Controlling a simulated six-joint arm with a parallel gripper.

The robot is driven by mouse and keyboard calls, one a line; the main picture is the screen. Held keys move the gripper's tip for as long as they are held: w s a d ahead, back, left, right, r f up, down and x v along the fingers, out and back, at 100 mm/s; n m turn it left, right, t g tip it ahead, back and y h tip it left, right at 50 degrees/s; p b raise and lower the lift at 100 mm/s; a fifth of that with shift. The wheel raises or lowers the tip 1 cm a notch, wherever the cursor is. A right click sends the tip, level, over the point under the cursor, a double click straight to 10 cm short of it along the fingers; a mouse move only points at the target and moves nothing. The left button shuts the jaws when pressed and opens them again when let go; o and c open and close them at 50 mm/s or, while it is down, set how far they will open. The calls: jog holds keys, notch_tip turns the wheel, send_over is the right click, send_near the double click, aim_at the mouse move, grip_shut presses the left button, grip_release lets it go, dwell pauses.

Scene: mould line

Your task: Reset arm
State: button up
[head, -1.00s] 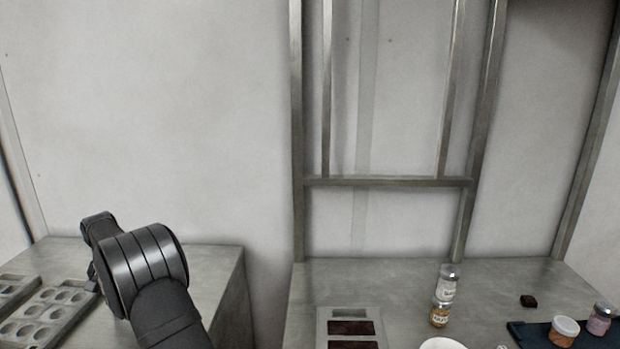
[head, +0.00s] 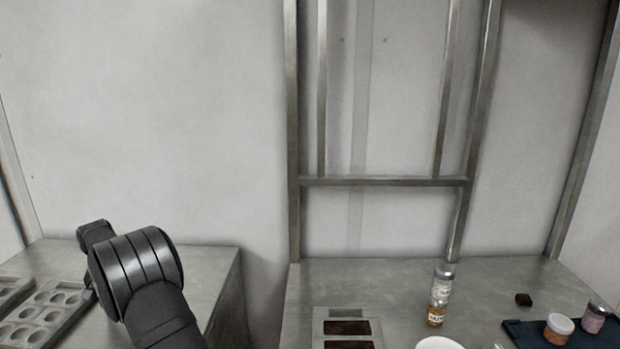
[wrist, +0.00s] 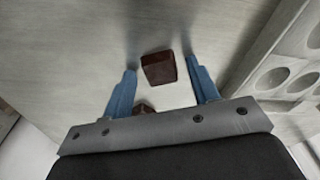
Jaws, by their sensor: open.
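My gripper (wrist: 161,66) is open in the wrist view, its two blue fingers apart. A dark brown block, like chocolate (wrist: 158,68), shows between the fingertips with a gap on both sides. A second brown piece (wrist: 144,106) shows partly, lower down near the gripper's base. I cannot tell how high the fingers are above the grey surface. In the head view my arm is at the lower left over the left counter (head: 205,275), and it hides the gripper there.
Grey moulds with round hollows (head: 50,315) lie left of my arm; one shows in the wrist view (wrist: 275,65).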

notch_tip(320, 180, up, 13)
jog(key=s, duration=0.1)
jog(key=f, duration=0.8)
jog(key=w+f, duration=0.1)
jog(key=f, duration=0.3)
jog(key=shift+f, duration=0.3)
notch_tip(320, 180, up, 4)
jog(key=shift+w+r, duration=0.1)
jog(key=shift+r, duration=0.1)
jog(key=w+d+r, duration=0.3)
jog(key=d+r, duration=0.8)
jog(key=r, duration=0.1)
jog(key=w+d+m, duration=0.3)
jog(key=w+d, duration=0.1)
jog(key=d, duration=1)
jog(key=w+d+m, duration=0.3)
jog(key=w+d, duration=0.2)
jog(key=d, duration=1)
jog(key=w+d+m+h, duration=0.1)
jog(key=w+d+m, duration=0.2)
jog(key=d, duration=1.1)
jog(key=shift+w+d+f, duration=0.2)
jog(key=shift+w+d, duration=0.15)
jog(key=shift+w, duration=0.6)
